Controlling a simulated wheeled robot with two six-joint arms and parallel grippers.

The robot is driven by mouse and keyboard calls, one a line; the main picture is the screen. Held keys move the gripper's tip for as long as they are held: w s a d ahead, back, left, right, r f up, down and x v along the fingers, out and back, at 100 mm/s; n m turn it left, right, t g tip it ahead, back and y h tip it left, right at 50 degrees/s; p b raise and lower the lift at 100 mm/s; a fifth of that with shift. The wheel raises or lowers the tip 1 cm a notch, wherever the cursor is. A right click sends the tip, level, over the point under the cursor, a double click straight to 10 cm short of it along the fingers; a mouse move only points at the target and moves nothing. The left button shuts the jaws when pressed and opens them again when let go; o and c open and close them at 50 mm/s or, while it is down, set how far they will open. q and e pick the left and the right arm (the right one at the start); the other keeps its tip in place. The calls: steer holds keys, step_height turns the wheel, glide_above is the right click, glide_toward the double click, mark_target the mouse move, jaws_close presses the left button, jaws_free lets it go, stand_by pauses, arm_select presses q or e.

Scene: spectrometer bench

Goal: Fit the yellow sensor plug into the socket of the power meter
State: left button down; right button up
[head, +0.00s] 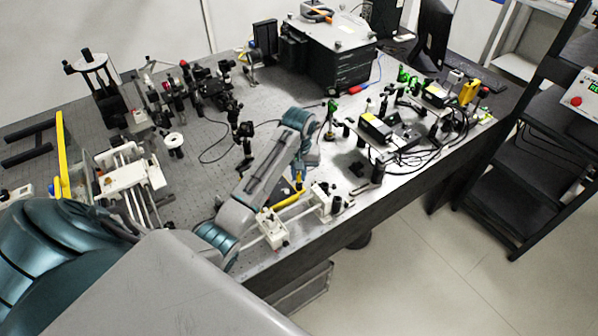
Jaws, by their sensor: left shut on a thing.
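My left arm reaches in from the lower left, and its wrist bends down over the front edge of the bench. My left gripper (299,180) is small in the head view and is shut on a yellow piece (290,200), which looks like the yellow sensor plug. The piece is held low over the white rail assembly at the front edge; its ends are partly hidden. A pale box with a green display and a red button (580,100) stands on the rack at the right. I cannot tell whether it is the power meter, and no socket shows clearly. My right gripper is not in view.
A large black box with a pale top (334,66) stands at the back. Optics mounts and cables crowd the right end. Dark mounts (212,92) and a white rail stage (128,175) stand at the left. The bench middle (275,95) is fairly clear.

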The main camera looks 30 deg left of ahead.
arm_select(q)
steer(key=shift+f, duration=1.05)
steer(key=shift+s+f+p, duration=0.2)
steer(key=shift+p, duration=0.1)
stand_by(1.5)
steer(key=c, duration=1.3)
jaws_free()
steer(key=shift+w, duration=0.15)
